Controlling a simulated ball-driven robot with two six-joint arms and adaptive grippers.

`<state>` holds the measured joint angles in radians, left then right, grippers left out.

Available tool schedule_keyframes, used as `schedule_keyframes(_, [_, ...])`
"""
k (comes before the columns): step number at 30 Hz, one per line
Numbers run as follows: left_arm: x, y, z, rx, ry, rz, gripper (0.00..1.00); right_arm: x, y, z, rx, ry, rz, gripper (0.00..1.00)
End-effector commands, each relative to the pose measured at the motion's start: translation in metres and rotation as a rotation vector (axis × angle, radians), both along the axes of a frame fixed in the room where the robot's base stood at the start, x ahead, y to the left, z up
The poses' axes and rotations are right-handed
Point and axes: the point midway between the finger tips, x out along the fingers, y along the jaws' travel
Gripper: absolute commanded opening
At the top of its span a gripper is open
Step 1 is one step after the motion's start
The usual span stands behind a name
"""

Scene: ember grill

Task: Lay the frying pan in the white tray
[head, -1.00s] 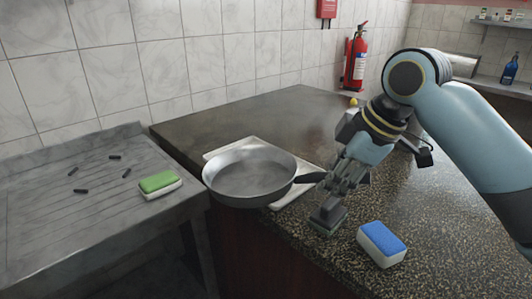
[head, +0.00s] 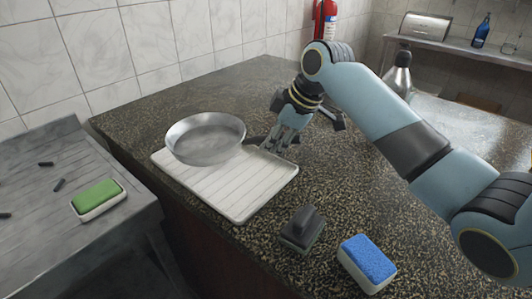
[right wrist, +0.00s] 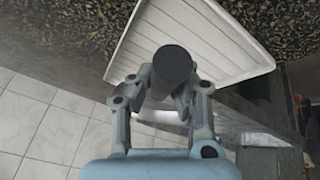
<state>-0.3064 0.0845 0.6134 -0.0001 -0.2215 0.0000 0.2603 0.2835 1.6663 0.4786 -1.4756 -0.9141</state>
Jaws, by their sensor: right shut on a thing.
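The grey metal frying pan (head: 205,142) is level over the far left part of the white ribbed tray (head: 235,200). I cannot tell whether its underside touches the tray. My right gripper (head: 284,138) is shut on the pan's dark handle, right of the pan. In the right wrist view the round dark handle end (right wrist: 172,64) shows between the fingers (right wrist: 170,95), with the tray (right wrist: 205,35) beyond it. The near part of the tray is bare. My left gripper is not in view.
A dark block with a grip (head: 302,228) and a blue-and-white sponge (head: 367,262) lie on the speckled counter near the tray. A green-and-white sponge (head: 98,198) lies on the grey drainboard at left. A steel bottle (head: 398,75) stands behind my right arm.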

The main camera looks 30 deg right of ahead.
Motion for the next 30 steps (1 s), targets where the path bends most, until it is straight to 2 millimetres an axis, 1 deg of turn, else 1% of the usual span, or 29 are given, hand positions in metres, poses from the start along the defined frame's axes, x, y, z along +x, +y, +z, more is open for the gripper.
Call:
schedule_keyframes(1, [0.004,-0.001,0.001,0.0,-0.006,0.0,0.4,0.009,0.0,-0.003,0.002,-0.002,-0.002,0.0])
schedule_keyframes(3, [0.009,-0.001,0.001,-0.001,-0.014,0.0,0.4,0.017,0.0,-0.008,0.002,-0.003,-0.001,0.0])
schedule_keyframes(6, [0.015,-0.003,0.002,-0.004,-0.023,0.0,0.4,0.021,-0.001,-0.012,0.0,-0.003,0.001,0.0])
schedule_keyframes(8, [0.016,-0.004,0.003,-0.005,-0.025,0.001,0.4,0.021,-0.001,-0.019,0.002,0.0,0.0,0.0])
schedule_keyframes(12, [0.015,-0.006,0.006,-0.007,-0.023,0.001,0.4,0.021,-0.001,-0.041,0.001,0.001,0.0,0.0])
schedule_keyframes(15, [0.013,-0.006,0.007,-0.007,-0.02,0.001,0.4,0.021,-0.001,-0.05,0.0,-0.001,0.0,0.0])
schedule_keyframes(21, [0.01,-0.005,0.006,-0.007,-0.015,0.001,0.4,0.021,-0.001,-0.052,0.0,-0.004,0.0,0.0])
schedule_keyframes(22, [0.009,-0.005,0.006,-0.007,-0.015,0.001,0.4,0.02,-0.001,-0.053,-0.002,0.0,0.0,0.15])
schedule_keyframes(27, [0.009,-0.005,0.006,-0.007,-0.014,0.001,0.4,0.02,-0.001,-0.053,-0.002,0.0,0.0,0.37])
schedule_keyframes(30, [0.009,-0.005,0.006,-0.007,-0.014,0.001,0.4,0.02,-0.001,-0.053,-0.002,0.0,0.0,0.37])
